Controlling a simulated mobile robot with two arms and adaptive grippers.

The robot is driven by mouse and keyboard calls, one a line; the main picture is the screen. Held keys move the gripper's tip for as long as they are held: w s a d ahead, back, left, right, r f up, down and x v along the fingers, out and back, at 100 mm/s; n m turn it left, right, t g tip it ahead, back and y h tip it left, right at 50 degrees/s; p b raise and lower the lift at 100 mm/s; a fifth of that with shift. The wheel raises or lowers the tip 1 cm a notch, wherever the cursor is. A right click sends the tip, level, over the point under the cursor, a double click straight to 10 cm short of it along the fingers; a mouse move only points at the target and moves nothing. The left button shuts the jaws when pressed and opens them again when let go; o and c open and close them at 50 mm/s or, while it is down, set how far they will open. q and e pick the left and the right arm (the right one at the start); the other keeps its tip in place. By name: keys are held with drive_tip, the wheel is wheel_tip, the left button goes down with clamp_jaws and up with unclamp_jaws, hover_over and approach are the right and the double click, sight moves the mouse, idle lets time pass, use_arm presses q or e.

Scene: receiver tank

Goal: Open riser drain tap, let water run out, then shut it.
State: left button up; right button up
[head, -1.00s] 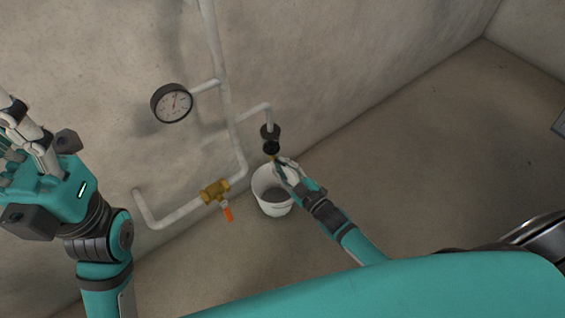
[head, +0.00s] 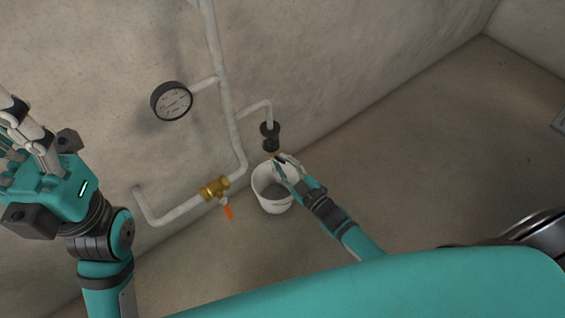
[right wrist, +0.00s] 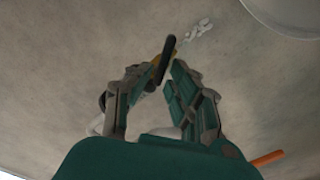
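The drain tap (head: 270,146) hangs at the end of a short pipe branch. Its dark lever (right wrist: 160,62) and a bit of brass body (right wrist: 154,58) show in the right wrist view. My right gripper (head: 279,161) is at the tap, above the bucket. Its fingers (right wrist: 166,72) stand apart on either side of the lever, with a gap on the right finger's side. The white bucket (head: 264,198) stands on the floor under the tap, with something grey inside. I cannot make out a water stream. My left gripper (head: 18,128) is raised at the far left, away from the pipes; its fingertips are unclear.
A round pressure gauge (head: 172,101) sits on the riser pipe (head: 224,100). A brass valve (head: 213,188) with an orange handle (head: 227,212) is on the lower pipe; the handle also shows in the right wrist view (right wrist: 267,158).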

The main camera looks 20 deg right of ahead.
drive_tip(key=v, duration=1.1)
drive_tip(key=shift+s, duration=0.35)
drive_tip(key=shift+d, duration=0.1)
